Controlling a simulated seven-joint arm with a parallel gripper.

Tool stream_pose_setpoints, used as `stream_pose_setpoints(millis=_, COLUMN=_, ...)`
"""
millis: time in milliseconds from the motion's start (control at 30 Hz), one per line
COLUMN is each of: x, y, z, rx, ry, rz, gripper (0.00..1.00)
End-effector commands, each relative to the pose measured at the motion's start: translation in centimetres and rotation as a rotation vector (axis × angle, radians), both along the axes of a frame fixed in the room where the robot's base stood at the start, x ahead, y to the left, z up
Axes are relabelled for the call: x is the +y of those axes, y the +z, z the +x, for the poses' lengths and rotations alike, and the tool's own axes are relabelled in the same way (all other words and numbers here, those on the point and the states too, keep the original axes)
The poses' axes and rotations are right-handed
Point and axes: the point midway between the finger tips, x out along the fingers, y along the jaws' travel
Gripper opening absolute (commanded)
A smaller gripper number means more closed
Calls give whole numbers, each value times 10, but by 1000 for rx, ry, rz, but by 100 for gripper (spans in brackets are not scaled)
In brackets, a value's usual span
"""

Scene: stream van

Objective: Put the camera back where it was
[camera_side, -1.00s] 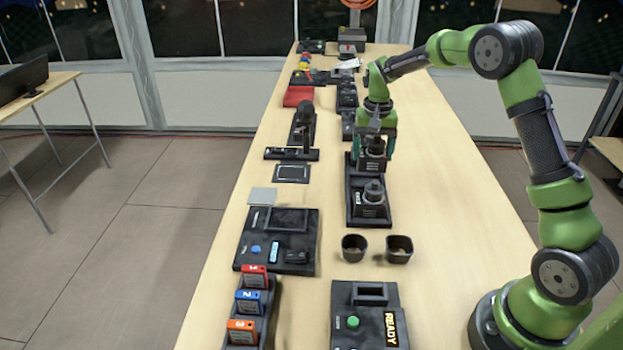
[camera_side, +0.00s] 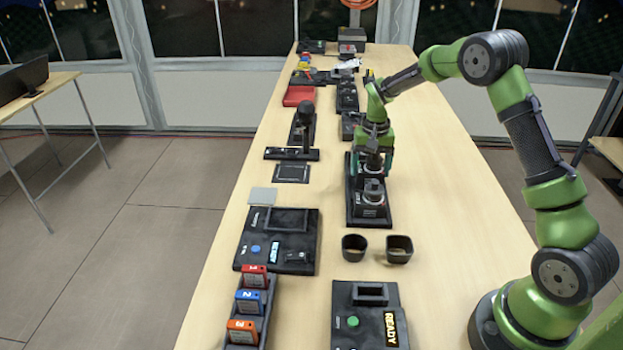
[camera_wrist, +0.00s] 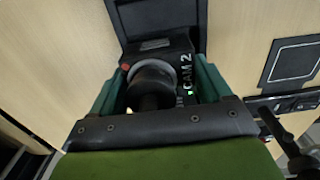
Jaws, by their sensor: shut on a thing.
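My gripper (camera_side: 373,158) is shut on a dark camera marked CAM 2 (camera_wrist: 178,62). In the wrist view its green jaws (camera_wrist: 158,80) stand on both sides of the camera, with the round lens part between them. The held camera is mostly hidden by the jaws in the side view. Below it is a long black tray (camera_side: 353,212), whose near half carries another dark camera (camera_side: 372,191). The held camera is over or at the tray's far half. I cannot tell whether it touches the tray.
Two small black cups (camera_side: 354,247) stand in front of the tray. A black panel marked READY (camera_side: 370,318) lies nearer. To the left are a joystick-like device (camera_side: 306,125), a flat dark plate (camera_side: 292,173) and a control box (camera_side: 250,262). The tabletop right of the tray is clear.

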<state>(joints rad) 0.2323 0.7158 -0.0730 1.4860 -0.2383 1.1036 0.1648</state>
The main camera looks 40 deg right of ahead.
Motion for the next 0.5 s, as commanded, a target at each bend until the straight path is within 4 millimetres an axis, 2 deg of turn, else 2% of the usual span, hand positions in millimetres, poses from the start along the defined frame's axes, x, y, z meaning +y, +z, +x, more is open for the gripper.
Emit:
stream_pose_setpoints(millis=100, x=0, y=0, z=1, rx=-3, ry=0, rz=-1, gripper=17)
stream_pose_setpoints(millis=133, x=0, y=-1, z=0, rx=0, ry=0, rz=0, gripper=83)
stream_pose_setpoints(millis=233, x=0, y=-1, z=0, rx=0, ry=0, rz=0, gripper=98)
stream_pose_setpoints(millis=267, x=0, y=-1, z=0, rx=0, ry=0, rz=0, gripper=100)
stream_pose_setpoints(millis=500, x=0, y=1, z=0, rx=-1, ry=0, rz=-1, gripper=100)
